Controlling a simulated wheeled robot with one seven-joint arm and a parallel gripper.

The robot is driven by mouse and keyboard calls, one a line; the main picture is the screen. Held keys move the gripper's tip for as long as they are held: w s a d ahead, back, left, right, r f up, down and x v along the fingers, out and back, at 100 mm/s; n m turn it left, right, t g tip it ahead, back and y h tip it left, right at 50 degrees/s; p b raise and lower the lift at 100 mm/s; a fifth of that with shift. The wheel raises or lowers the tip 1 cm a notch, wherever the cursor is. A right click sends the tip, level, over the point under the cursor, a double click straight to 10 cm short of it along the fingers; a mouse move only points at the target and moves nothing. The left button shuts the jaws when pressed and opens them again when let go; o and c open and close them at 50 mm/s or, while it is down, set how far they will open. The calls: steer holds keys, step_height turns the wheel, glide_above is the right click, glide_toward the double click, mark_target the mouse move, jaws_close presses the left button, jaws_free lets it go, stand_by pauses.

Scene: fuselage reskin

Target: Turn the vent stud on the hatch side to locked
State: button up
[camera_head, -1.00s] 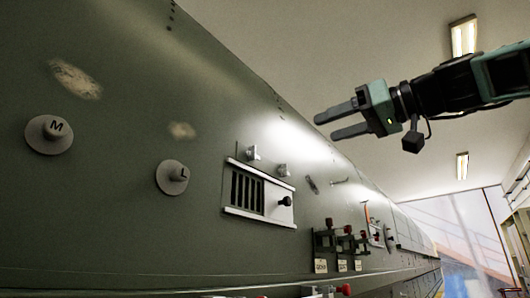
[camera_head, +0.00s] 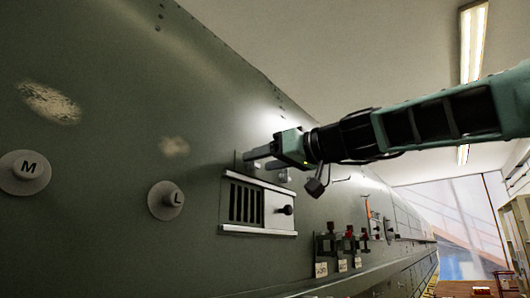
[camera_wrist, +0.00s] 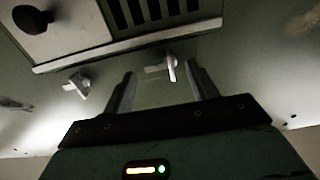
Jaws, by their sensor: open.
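Two small metal studs sit on the green fuselage skin above the slatted vent. In the wrist view, one stud (camera_wrist: 157,69) lies between the fingertips of my open gripper (camera_wrist: 161,75), with no clear contact. The other stud (camera_wrist: 78,84) is to the left, outside the fingers, and looks tilted. In the head view my gripper (camera_head: 254,160) is over the vent's upper edge and hides the left stud; the right stud (camera_head: 284,175) shows just below it. I cannot tell which stud is on the hatch side or read any lock mark.
The slatted vent (camera_head: 226,204) has a black knob (camera_head: 285,210). Round bosses marked M (camera_head: 27,170) and L (camera_head: 168,200) stand out at left. Red-topped fittings (camera_head: 350,232) with tags are at lower right. Open room lies right of the fuselage.

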steer(key=shift+w+a, duration=0.1)
steer(key=shift+a, duration=0.05)
steer(key=c, duration=1)
steer(key=shift+f, duration=0.1)
steer(key=shift+f+m+b, duration=0.15)
steer(key=shift+m+b, duration=0.45)
steer(key=shift+m, duration=0.85)
steer(key=shift+f+m+b, duration=0.15)
steer(key=shift+m+b, duration=0.4)
steer(key=shift+m, duration=0.9)
